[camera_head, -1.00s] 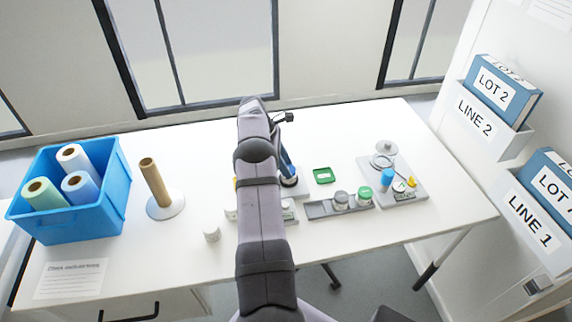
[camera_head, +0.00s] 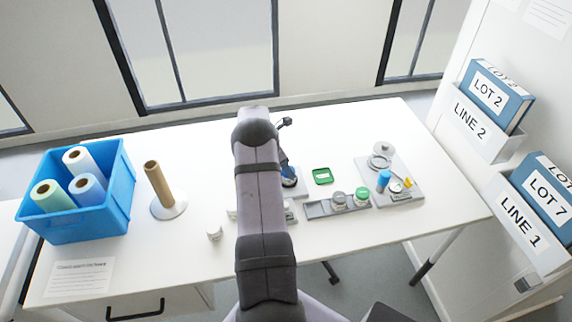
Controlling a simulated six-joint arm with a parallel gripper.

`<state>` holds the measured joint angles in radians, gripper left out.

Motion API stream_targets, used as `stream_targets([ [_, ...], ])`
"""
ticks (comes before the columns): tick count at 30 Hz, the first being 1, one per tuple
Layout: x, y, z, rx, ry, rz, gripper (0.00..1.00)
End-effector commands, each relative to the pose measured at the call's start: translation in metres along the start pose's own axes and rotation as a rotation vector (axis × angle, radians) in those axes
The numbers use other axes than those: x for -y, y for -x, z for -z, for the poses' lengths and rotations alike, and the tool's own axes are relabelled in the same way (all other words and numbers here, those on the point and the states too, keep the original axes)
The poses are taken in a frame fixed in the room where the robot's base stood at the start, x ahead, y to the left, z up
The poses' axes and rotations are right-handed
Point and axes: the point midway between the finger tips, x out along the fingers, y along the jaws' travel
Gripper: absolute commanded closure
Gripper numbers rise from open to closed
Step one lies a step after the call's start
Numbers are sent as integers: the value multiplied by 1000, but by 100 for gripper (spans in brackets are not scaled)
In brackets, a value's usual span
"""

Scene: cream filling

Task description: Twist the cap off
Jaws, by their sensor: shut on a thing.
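My arm reaches up the middle of the picture and hides most of the work spot. To the right, a grey tray (camera_head: 315,210) holds a jar with a grey top (camera_head: 338,199) and a jar with a green top (camera_head: 362,194).
A green square dish (camera_head: 322,175) lies behind the tray. A grey board (camera_head: 411,183) at right carries a blue cylinder (camera_head: 383,180) and small parts. A brown roll on a stand (camera_head: 157,182), a blue bin of rolls (camera_head: 118,198) and a small white jar (camera_head: 214,232) are at left.

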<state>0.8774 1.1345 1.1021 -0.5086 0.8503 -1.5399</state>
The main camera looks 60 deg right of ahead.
Motion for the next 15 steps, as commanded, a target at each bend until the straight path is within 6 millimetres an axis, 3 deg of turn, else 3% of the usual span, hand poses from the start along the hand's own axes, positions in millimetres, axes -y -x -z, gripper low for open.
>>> stream_targets([
  [15,-1,1,-1,2,43,-23,81],
])
